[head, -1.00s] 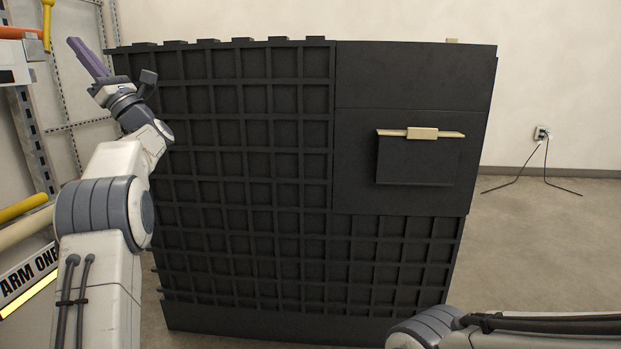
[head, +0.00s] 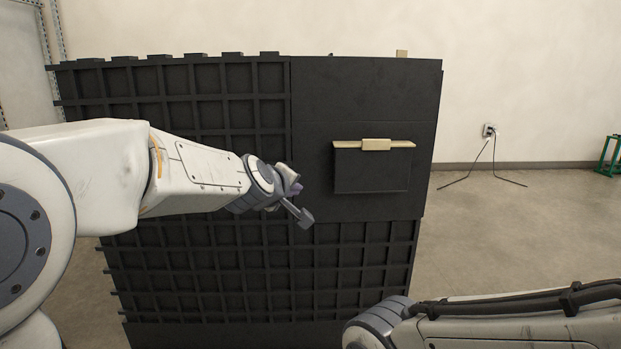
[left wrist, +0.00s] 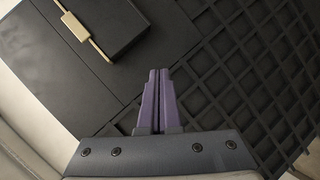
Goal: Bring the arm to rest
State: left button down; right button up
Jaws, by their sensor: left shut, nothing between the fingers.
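My left arm reaches in from the left in the head view, across the front of a large black cart (head: 365,90).
The cart has a gridded front and a plain panel holding a black box with a tan handle (head: 376,145). A green frame (head: 608,155) stands at the far right.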

pick_arm(q)
jog(key=s+d+f+m+g, duration=0.2)
jog(key=s+f+m+g, duration=0.15)
jog(key=s, duration=0.45)
jog(key=s+d+f+m+g+p, duration=0.1)
jog(key=s+f+m+g, duration=0.15)
jog(key=s+f, duration=0.35)
jog(key=s+d+f+m+g, duration=0.2)
jog(key=s+f+m, duration=0.15)
jog(key=s, duration=0.55)
jog(key=s+a+f+m+g+y+p, duration=0.1)
jog(key=s+a+f+m+g, duration=0.15)
jog(key=s, duration=0.55)
jog(key=s+a+f+m+g+y, duration=0.1)
jog(key=s+a+f+m+g, duration=0.2)
jog(key=s, duration=0.5)
notch_tip(320, 180, up, 39)
jog(key=m+p, duration=0.1)
jog(key=p, duration=3.7)
jog(key=shift+a+f+t+y, duration=0.15)
jog(key=shift+a+t+y, duration=0.15)
jog(key=shift+a+t, duration=0.15)
